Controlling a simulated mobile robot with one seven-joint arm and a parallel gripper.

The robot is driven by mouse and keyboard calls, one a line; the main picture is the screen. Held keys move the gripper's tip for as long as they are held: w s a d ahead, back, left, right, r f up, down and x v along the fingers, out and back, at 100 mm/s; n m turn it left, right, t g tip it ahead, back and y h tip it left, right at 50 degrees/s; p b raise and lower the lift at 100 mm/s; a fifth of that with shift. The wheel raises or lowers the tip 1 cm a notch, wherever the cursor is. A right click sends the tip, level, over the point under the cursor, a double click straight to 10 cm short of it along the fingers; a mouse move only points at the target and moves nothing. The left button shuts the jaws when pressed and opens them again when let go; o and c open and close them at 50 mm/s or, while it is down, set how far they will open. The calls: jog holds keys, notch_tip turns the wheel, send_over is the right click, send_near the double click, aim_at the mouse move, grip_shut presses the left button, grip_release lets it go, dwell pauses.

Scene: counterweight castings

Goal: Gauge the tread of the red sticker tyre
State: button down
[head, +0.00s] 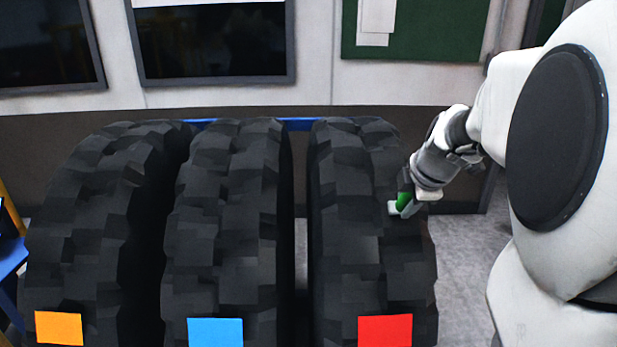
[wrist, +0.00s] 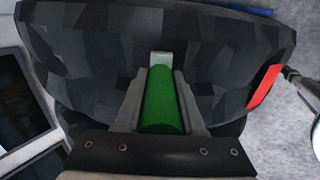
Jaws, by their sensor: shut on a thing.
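The red sticker tyre (head: 345,240) stands upright at the right of three big black tyres in the head view, its red sticker (head: 385,330) low on the tread. In the wrist view the tyre (wrist: 90,60) fills the upper part, with the red sticker (wrist: 264,86) at its right. My gripper (head: 405,200) is beside the upper right of its tread. It is shut on a green gauge (wrist: 162,100) with a pale tip (wrist: 161,60), pointing at the tread. I cannot tell whether the tip touches the rubber.
The blue sticker tyre (head: 222,230) and the orange sticker tyre (head: 85,230) stand to the left, with narrow gaps between tyres. A blue rack bar (head: 300,124) shows behind. A blue and yellow structure (head: 10,255) is at the far left. Grey floor (head: 462,245) is open at right.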

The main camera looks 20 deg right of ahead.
jog(key=shift+w+f+b, duration=0.3)
jog(key=shift+f+b, duration=0.2)
jog(key=shift+b, duration=0.3)
dwell(0.7)
jog(key=shift+p+v, duration=0.55)
jog(key=shift+v, duration=2.45)
jog(key=shift+a+r, duration=0.1)
jog(key=shift+r, duration=0.05)
